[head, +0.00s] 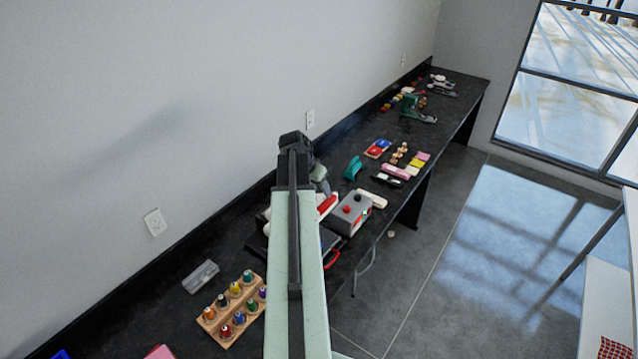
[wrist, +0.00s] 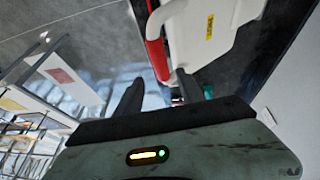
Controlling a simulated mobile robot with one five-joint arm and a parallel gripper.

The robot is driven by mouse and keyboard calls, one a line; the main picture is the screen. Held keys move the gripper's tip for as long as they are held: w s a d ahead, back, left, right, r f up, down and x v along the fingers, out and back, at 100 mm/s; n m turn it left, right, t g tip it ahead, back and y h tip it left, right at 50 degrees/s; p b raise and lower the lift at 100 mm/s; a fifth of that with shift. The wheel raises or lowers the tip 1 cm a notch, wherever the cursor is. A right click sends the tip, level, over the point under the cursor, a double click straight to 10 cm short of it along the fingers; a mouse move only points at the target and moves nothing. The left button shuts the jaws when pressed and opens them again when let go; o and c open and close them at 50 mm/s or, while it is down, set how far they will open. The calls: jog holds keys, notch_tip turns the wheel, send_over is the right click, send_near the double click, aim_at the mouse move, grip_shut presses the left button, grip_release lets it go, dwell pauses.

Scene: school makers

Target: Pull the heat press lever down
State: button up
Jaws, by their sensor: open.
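The heat press (wrist: 205,32) is a white body with a yellow label, at the top of the wrist view. Its red lever (wrist: 155,45) runs down along the body's left side. My gripper (wrist: 160,82) is open, with one dark finger on each side of the lever's lower end in the picture. I cannot tell whether the lever is between the fingers or beyond them, and no contact shows. In the head view my arm covers most of the press.
Several small items lie farther along the bench.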

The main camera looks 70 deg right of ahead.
aim_at(326, 201)
jog(key=shift+d+f+b, duration=0.15)
jog(key=shift+f+b, duration=0.5)
jog(key=shift+b, duration=0.05)
jog(key=b+x, duration=0.6)
jog(key=x, duration=0.1)
jog(key=shift+r, duration=0.25)
grip_shut()
dwell(0.4)
